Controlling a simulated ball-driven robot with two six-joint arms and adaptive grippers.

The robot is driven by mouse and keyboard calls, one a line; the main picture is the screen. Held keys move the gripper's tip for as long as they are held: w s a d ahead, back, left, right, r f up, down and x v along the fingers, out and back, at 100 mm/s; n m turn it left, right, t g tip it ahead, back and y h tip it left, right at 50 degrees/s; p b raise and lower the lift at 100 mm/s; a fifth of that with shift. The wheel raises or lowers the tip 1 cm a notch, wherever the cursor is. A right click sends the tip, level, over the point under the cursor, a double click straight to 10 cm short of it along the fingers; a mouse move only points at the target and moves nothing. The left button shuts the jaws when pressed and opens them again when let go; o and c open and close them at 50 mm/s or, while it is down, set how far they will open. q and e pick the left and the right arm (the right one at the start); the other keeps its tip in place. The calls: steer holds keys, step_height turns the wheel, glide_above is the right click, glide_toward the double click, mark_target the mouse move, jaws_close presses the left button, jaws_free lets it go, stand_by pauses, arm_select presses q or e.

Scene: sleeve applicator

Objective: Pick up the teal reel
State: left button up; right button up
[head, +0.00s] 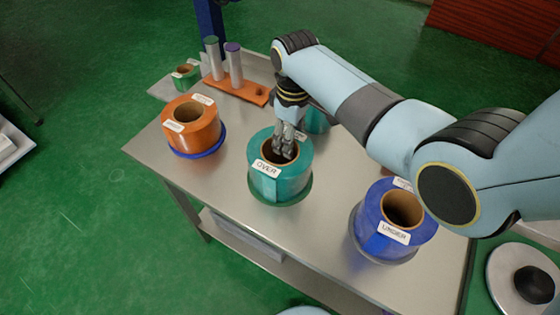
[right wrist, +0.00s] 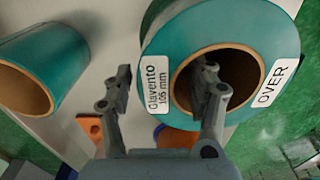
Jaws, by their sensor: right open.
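The teal reel (head: 285,184) stands upright on a dark green disc on the metal table, with an "OVER" label and an open cardboard core. It fills the upper right of the right wrist view (right wrist: 155,45), where a "Glavento 105 mm" label also shows. My right gripper (head: 285,146) points down at the reel's top. In the right wrist view its fingers (right wrist: 165,78) are apart. One finger is over the core opening, the other outside the reel wall; contact cannot be told. A second teal reel (head: 318,122) is partly hidden behind my right arm. My left gripper is out of view.
An orange reel (head: 190,132) on a blue disc stands to the left. A blue reel labelled "UNDER" (head: 385,240) stands to the right. An orange rack (head: 250,93) with two grey rods and a small green reel (head: 186,78) are at the back. Bare table (head: 225,185) lies in front.

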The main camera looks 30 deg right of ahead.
steer(key=shift+f, duration=0.8)
jaws_close()
steer(key=shift+w+r, duration=0.1)
steer(key=shift+r, duration=0.05)
